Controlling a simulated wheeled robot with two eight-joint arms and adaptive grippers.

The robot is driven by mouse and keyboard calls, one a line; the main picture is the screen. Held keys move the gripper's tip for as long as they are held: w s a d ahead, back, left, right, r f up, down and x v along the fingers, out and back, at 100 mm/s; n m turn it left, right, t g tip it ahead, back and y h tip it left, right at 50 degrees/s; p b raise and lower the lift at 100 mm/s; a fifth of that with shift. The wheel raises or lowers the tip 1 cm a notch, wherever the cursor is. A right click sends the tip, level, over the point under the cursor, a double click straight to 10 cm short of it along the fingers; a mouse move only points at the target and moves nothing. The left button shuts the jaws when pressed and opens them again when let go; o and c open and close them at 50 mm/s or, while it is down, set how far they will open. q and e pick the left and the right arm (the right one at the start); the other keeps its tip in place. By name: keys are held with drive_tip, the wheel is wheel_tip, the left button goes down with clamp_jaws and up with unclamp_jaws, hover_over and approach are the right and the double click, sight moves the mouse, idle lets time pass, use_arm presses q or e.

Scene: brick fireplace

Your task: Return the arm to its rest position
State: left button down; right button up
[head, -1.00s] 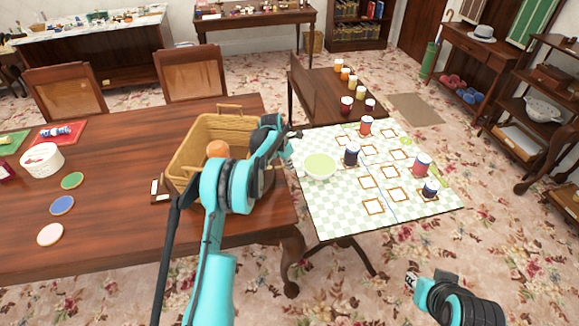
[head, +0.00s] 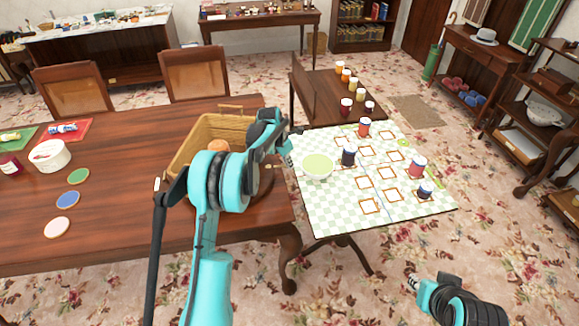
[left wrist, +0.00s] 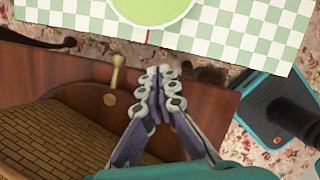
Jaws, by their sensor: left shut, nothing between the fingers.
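My left arm reaches in from the lower left over the dark wooden table. Its gripper (head: 287,150) is beside the left edge of the checkered board, near the green-filled white bowl (head: 317,167). In the left wrist view the two fingers (left wrist: 160,73) lie together, shut and empty, below the bowl (left wrist: 152,8). The wicker basket (head: 190,148) with an orange item in it is behind my left arm and partly hidden by it. My right arm shows only at the bottom right; its small end (head: 413,283) is too unclear to read.
The checkered board (head: 335,210) holds several jars and square frames. A low dark bench (head: 322,105) with several jars stands behind it. A white tub (head: 50,157) and coloured discs lie on the wooden table (head: 120,200). Patterned floor is open in front.

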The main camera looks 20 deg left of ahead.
use_arm(q)
drive_tip(key=s+d+r+m+t+y, duration=0.1)
drive_tip(key=s+d+r+m, duration=0.2)
drive_tip(key=s+r+m, duration=0.5)
drive_tip(key=s+d+r+m+t, duration=0.1)
drive_tip(key=s+d+r+m, duration=0.4)
drive_tip(key=s+r, duration=0.6)
drive_tip(key=s+f+m+t, duration=0.1)
drive_tip(key=s+f+m, duration=0.1)
drive_tip(key=s+m, duration=0.6)
drive_tip(key=s+d+f+m+t+y, duration=0.1)
drive_tip(key=s+f+m, duration=0.1)
drive_tip(key=s+m, duration=0.6)
drive_tip(key=s, duration=0.4)
drive_tip(key=shift+d+p, duration=0.3)
drive_tip(key=shift+p, duration=0.1)
drive_tip(key=shift+s, duration=0.1)
